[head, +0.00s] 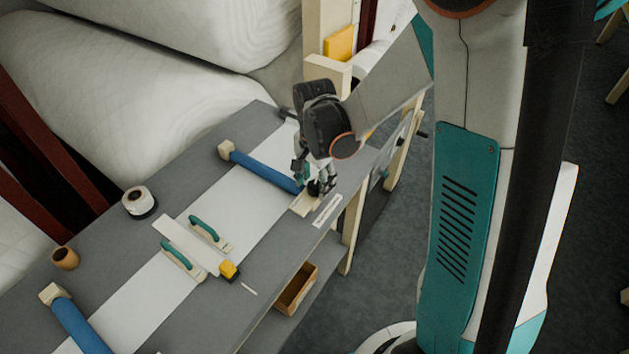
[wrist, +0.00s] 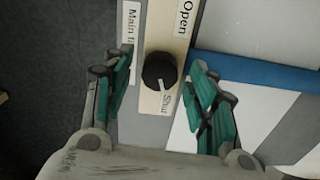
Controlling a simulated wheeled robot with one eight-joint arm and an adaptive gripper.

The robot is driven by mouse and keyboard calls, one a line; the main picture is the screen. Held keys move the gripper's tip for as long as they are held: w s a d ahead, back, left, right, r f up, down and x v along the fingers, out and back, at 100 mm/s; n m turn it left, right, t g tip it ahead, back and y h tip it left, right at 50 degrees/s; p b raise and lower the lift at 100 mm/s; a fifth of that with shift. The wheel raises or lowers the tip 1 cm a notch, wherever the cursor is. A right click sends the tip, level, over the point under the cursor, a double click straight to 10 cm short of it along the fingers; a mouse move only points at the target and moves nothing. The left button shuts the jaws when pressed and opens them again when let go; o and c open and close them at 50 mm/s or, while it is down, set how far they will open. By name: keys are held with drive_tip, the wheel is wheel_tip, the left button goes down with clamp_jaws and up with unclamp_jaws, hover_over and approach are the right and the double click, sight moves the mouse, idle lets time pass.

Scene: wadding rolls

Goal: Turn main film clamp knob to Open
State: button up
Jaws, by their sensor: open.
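The main film clamp knob (wrist: 159,71) is round and black and sits on a pale wooden block (wrist: 158,28) in the wrist view. Its white pointer mark faces the "Shut" label (wrist: 167,104). The "Open" label (wrist: 186,17) is at the top of the block. A partly cut-off "Main" label (wrist: 129,35) lies left of it. My gripper (wrist: 157,78) is open, with one teal finger on each side of the knob and visible gaps between. In the head view my gripper (head: 315,182) is at the near end of the blue clamp bar (head: 263,171), largely hiding the knob.
The grey table (head: 115,225) carries a white film strip, a second blue bar (head: 80,326), two teal-handled tools (head: 182,262), a yellow-and-black item (head: 229,270) and a white roll (head: 139,202). A wooden box (head: 296,290) sits on a lower shelf. Large white rolls (head: 110,90) lie behind.

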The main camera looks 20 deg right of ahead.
drive_tip(key=shift+c, duration=0.4)
drive_tip(key=c, duration=1)
